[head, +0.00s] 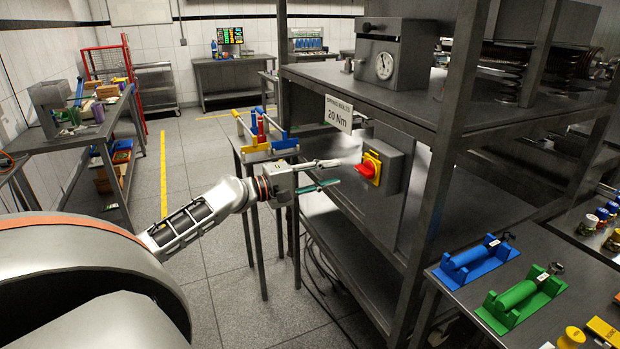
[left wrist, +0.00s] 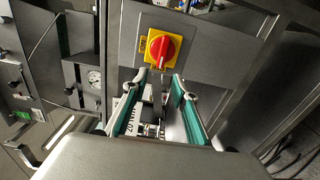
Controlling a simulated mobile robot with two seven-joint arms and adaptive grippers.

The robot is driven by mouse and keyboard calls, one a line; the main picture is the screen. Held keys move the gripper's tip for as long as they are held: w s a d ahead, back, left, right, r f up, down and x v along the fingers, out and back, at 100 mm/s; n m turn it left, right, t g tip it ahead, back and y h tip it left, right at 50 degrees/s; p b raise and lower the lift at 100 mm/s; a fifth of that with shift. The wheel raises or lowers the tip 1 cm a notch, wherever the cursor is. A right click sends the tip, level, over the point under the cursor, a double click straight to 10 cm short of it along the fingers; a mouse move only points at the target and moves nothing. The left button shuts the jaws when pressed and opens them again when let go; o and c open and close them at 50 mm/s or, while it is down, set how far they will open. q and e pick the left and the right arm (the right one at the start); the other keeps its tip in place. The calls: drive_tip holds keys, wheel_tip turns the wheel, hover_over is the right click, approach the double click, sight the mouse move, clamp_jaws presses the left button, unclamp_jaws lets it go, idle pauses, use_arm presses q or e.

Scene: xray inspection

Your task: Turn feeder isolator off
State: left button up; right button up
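The feeder isolator is a red rotary handle (head: 367,169) on a yellow plate (head: 376,161), fixed to a grey box (head: 394,160) on the dark metal rack. My left gripper (head: 334,173) is open and empty, just left of the handle and apart from it. In the left wrist view the red handle (left wrist: 160,50) on its yellow plate (left wrist: 173,39) sits beyond the open fingertips (left wrist: 158,76), a little above the gap between them. My right gripper is in neither view.
A "20 Nm" sign (head: 338,113) hangs on the rack above the gripper. A rack post (head: 436,170) stands right of the grey box. A small table (head: 250,155) with blue and yellow fixtures is behind my left wrist. Blue (head: 474,262) and green (head: 520,300) fixtures lie on the right bench.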

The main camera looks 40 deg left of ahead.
use_arm(q)
drive_tip(key=shift+v, duration=2.9)
drive_tip(key=s+d+f+m+g+y, duration=0.1)
drive_tip(key=s+d+f+m, duration=0.2)
drive_tip(key=f, duration=0.7)
drive_tip(key=s+d+f+m+g+y, duration=0.1)
drive_tip(key=s+d+f+m+g, duration=0.2)
drive_tip(key=f, duration=0.7)
drive_tip(key=s+d+f+m+y, duration=0.1)
drive_tip(key=s+d+f, duration=0.3)
drive_tip(key=f, duration=0.5)
drive_tip(key=s+d+f+m, duration=0.3)
drive_tip(key=s+d, duration=0.1)
drive_tip(key=d, duration=0.3)
drive_tip(key=s+d+f+m+g, duration=0.1)
drive_tip(key=s+d+f+m, duration=0.3)
drive_tip(key=d, duration=0.2)
drive_tip(key=s+d+f+m+y, duration=0.1)
drive_tip(key=s+d+f+m, duration=0.3)
drive_tip(key=d, duration=0.3)
drive_tip(key=shift+d+g, duration=0.4)
